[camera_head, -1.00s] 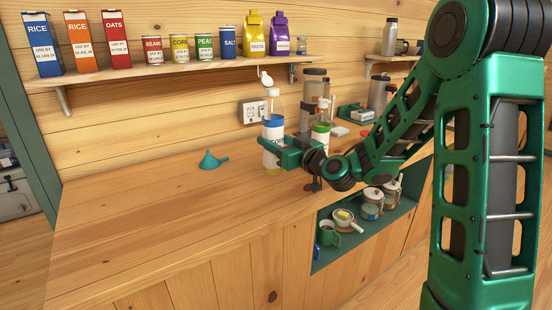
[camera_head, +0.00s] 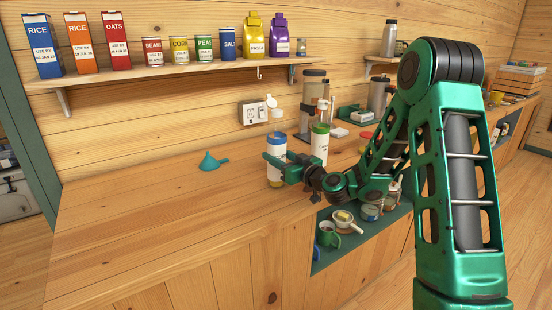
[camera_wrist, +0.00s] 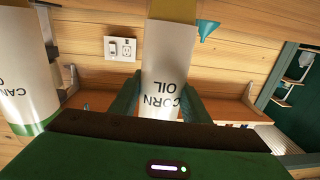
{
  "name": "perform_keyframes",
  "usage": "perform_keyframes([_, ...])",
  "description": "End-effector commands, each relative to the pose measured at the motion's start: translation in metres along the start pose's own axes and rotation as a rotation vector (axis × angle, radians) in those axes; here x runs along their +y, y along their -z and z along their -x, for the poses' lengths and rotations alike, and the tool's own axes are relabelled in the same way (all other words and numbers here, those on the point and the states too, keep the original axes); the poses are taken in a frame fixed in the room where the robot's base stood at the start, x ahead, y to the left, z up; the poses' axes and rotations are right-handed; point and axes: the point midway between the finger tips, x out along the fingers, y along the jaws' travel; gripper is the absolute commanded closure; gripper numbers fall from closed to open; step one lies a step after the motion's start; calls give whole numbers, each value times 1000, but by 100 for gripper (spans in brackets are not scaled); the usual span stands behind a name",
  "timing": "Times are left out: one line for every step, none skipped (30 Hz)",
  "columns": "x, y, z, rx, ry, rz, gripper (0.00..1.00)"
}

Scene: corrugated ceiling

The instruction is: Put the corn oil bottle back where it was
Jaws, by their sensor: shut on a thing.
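The corn oil bottle (camera_head: 276,148) has a white label, a blue top band and a yellowish lower end. It stands upright over the counter left of the green-topped bottle. My gripper (camera_head: 277,165) is shut around its body from the front right. In the wrist view, the bottle (camera_wrist: 165,75) shows its "CORN OIL" label between my gripper's fingers (camera_wrist: 160,108). I cannot tell whether its base touches the counter. The green-topped bottle (camera_head: 320,143) is close on the right; in the wrist view, its partly cut-off label (camera_wrist: 22,70) begins "CAN".
The wooden counter (camera_head: 170,215) is clear to the left, apart from a teal funnel (camera_head: 211,161). A wall outlet (camera_head: 254,112) is behind. A shelf (camera_head: 180,70) with boxes and cans runs above. A tall grey-and-brown container (camera_head: 313,95) stands behind the bottles.

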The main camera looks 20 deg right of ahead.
Motion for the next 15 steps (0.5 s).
perform_keyframes([0, 1, 0, 2, 0, 0, 95])
perform_keyframes([0, 1, 0, 2, 0, 0, 95])
perform_keyframes([0, 1, 0, 2, 0, 0, 95])
perform_keyframes([0, 1, 0, 2, 0, 0, 95])
perform_keyframes([0, 1, 0, 2, 0, 0, 95])
perform_keyframes([0, 0, 0, 1, 0, 0, 95])
perform_keyframes([0, 0, 0, 1, 0, -1, 95])
perform_keyframes([0, -1, 0, 0, 0, 0, 53])
perform_keyframes([0, -1, 0, 0, 0, 0, 44])
perform_keyframes([0, -1, 0, 0, 0, 0, 39])
perform_keyframes([0, -1, 0, 0, 0, 0, 39])
perform_keyframes([0, -1, 0, 0, 0, 0, 39])
perform_keyframes([0, -1, 0, 0, 0, 0, 39])
perform_keyframes([0, -1, 0, 0, 0, 0, 39])
perform_keyframes([0, -1, 0, 0, 0, 0, 39])
